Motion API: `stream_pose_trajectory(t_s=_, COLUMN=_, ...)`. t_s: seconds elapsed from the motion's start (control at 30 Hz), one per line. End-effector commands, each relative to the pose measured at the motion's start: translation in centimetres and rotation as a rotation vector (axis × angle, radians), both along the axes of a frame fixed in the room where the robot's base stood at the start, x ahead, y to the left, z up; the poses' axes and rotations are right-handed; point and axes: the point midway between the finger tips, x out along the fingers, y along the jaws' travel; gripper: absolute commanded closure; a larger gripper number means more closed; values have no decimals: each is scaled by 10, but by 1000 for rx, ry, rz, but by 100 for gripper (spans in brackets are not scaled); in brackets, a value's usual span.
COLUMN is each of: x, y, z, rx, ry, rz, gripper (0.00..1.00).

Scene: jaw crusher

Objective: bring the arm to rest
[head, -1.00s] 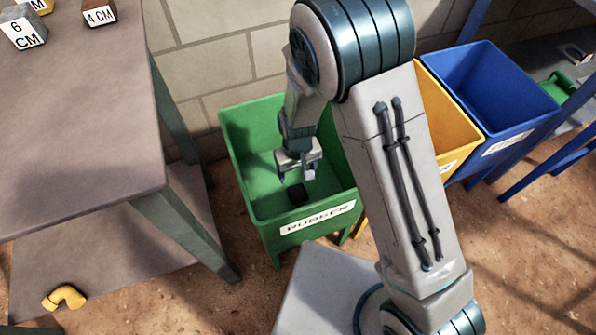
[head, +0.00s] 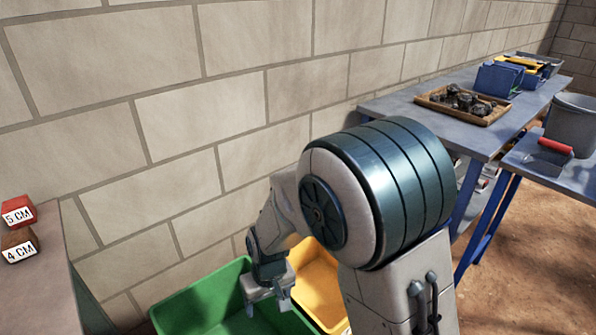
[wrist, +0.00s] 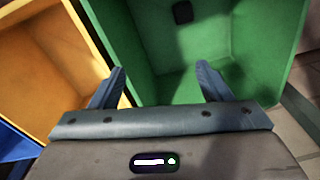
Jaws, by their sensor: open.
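My gripper (head: 270,294) is over the green bin (head: 205,297) in the head view, beside the yellow bin (head: 322,290). In the wrist view my gripper (wrist: 161,85) has its two fingers apart with nothing between them. Beyond the fingers the wrist view shows the inside of the green bin (wrist: 235,30), with a small dark block (wrist: 183,12) lying in it. The bin's lower part is cut off in the head view.
The yellow bin also shows in the wrist view (wrist: 50,50), with a blue bin (wrist: 12,142) at its edge. A brick wall (head: 190,110) stands behind. A table with 5 CM (head: 18,212) and 4 CM (head: 20,246) blocks is at left. A blue-legged table (head: 425,115) holds a tray of dark lumps (head: 462,103).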

Motion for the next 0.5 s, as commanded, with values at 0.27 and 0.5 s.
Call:
stream_pose_trajectory(t_s=0.27, x=-2, y=-65, z=128, rx=34, ry=-41, rz=-136, gripper=29)
stream_pose_trajectory(t_s=0.5, x=-20, y=-119, z=217, rx=42, ry=-83, rz=-252, gripper=29)
